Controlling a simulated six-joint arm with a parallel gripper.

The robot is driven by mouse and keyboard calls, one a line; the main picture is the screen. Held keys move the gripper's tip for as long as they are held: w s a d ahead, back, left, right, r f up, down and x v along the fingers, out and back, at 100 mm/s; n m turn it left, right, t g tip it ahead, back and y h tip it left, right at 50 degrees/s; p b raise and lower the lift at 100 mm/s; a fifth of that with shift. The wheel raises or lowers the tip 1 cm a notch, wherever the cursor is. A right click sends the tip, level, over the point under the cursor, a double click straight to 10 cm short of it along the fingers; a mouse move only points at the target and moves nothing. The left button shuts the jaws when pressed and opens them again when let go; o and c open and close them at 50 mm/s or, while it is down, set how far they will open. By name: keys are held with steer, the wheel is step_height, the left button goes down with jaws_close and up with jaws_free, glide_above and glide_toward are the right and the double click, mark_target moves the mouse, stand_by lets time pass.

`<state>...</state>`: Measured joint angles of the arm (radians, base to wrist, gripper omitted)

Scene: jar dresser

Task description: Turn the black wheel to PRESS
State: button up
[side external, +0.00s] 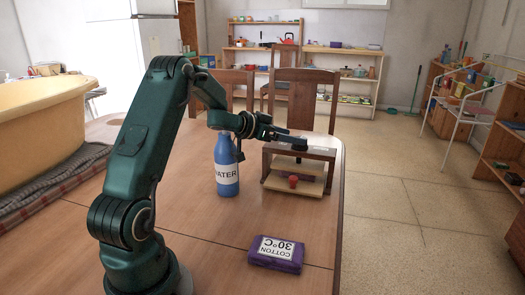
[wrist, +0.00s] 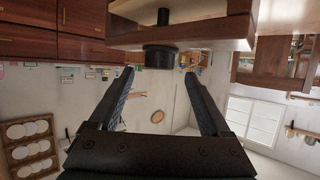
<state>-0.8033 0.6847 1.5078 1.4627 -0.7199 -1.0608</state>
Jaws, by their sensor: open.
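In the wrist view a short black cylinder, apparently the black wheel (wrist: 159,57), sits against a wooden board (wrist: 200,37). My gripper (wrist: 158,75) is open and empty, with one finger to each side of the wheel's line. The wheel appears just beyond the fingertips, with no visible contact. In the side view my gripper (side external: 298,142) is at the dresser's top, and its dark fingers blend with what lies there. No PRESS marking is readable.
A blue WATER bottle (side external: 226,165) stands upright below my wrist, left of the dresser. A purple COTTON 30°C box (side external: 276,253) lies near the table's front. Wooden chairs (side external: 307,88) stand behind. The table (side external: 205,232) is clear between bottle and box.

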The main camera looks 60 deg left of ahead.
steer(key=shift+s+r, duration=0.15)
steer(key=shift+s, duration=0.2)
steer(key=w+d+r+t, duration=0.1)
steer(key=t, duration=0.1)
steer(key=w+d+r+t+y, duration=0.1)
steer(key=w+r+t, duration=0.1)
steer(key=shift+w+d+r, duration=0.1)
steer(key=shift+w+d, duration=0.05)
steer(key=shift+d, duration=0.1)
steer(key=n+y, duration=0.1)
steer(key=a+f+n+y, duration=0.1)
steer(key=y, duration=0.1)
steer(key=a+f+n+y, duration=0.1)
steer(key=y, duration=0.1)
steer(key=shift+s+a+f, duration=0.15)
steer(key=shift+s+f, duration=0.05)
step_height(320, 180, down, 3)
steer(key=shift+s+r+n+g+y, duration=0.2)
steer(key=shift+n+g+y, duration=0.4)
steer(key=shift+n, duration=0.2)
steer(key=shift+w+d+f, duration=0.1)
steer(key=shift+d+f, duration=0.1)
steer(key=shift+d, duration=0.1)
steer(key=shift+x, duration=2.6)
